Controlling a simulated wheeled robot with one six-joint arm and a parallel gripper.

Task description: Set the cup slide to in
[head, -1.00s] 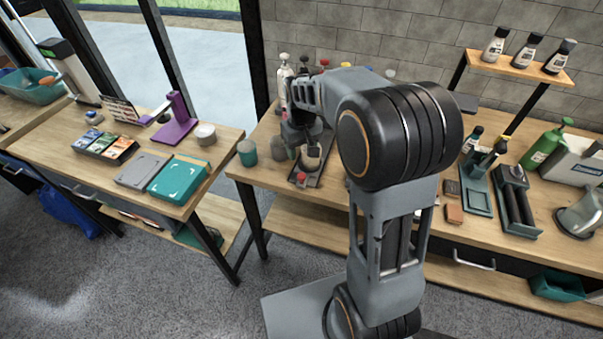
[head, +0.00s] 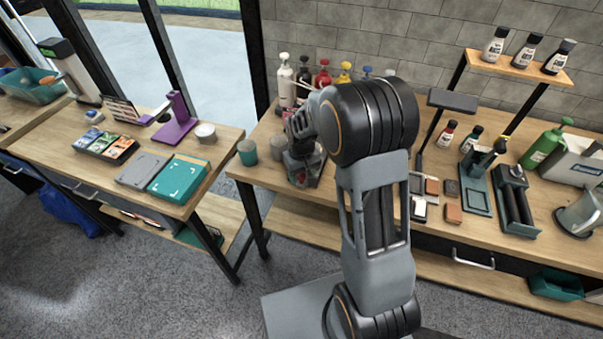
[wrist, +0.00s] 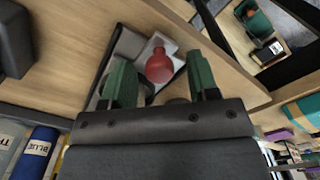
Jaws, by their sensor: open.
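The cup slide (wrist: 128,50) sits on the wooden bench. In the wrist view it has a pale plate on a dark base, with a round red knob (wrist: 159,67) at its end. My gripper (wrist: 158,61) is open, with one green finger on each side of the knob. I cannot tell whether either finger touches it. In the head view my wrist covers most of the slide, and a bit of the red knob (head: 299,178) shows below it. The cup is not clearly visible.
Pump bottles with coloured tops, one red (head: 322,77), stand behind my gripper. A blue-labelled bottle (wrist: 36,153) shows in the wrist view.

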